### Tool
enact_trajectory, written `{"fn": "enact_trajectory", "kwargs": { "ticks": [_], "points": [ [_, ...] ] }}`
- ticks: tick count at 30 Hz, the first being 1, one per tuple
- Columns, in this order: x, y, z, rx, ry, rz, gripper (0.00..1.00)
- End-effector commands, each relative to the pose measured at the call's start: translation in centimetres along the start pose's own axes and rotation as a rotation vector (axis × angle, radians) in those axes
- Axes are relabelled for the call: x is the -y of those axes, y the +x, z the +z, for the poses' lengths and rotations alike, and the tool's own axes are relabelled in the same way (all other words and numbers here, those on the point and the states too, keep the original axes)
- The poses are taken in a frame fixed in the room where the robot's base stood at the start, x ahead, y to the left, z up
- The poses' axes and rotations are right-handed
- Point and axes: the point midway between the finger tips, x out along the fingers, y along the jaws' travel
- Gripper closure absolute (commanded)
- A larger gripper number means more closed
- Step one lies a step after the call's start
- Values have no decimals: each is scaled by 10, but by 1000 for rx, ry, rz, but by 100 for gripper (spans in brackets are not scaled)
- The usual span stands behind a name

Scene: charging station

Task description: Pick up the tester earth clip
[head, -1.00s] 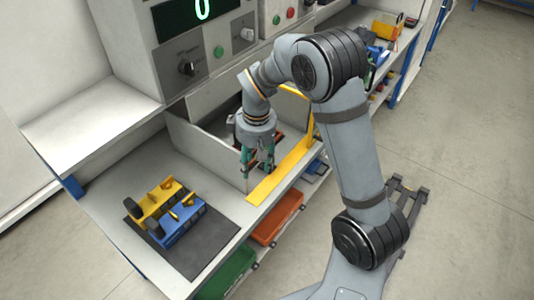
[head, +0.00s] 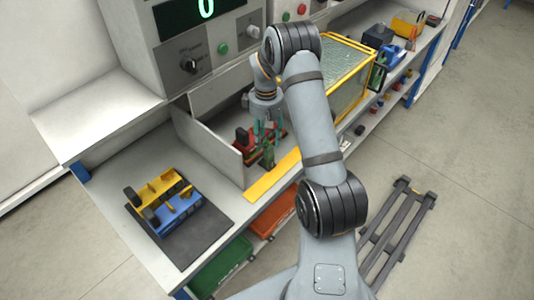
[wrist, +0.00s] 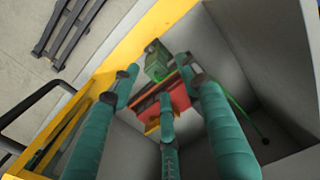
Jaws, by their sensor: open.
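The earth clip appears to be the small green clip (wrist: 157,60) in the wrist view, near the yellow edge of a grey-walled bay. A thin green lead (wrist: 240,112) runs in the bay. My gripper (head: 268,138) is open, with its teal fingers pointing down into the bay. In the wrist view the fingers are spread, and the clip shows beyond them, apart from the fingertips. In the head view a dark green shape (head: 268,157), likely the clip, sits just below the fingers. Nothing is held.
A red unit (wrist: 178,92) lies in the bay beside the clip. Grey bay walls (head: 208,136) and a yellow front strip (head: 270,180) bound the space. A yellow-framed mesh guard (head: 345,70) stands at right. Yellow and blue units (head: 165,200) rest on a dark mat at left.

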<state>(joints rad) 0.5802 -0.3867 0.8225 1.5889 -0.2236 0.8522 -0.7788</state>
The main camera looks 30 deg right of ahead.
Motion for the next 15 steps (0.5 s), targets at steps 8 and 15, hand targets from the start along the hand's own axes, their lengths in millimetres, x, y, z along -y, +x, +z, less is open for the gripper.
{"fn": "enact_trajectory", "kwargs": {
  "ticks": [8,15],
  "points": [
    [-4,25,4,3,2,-2,55],
    [-5,54,4,-1,0,0,55]
  ]
}}
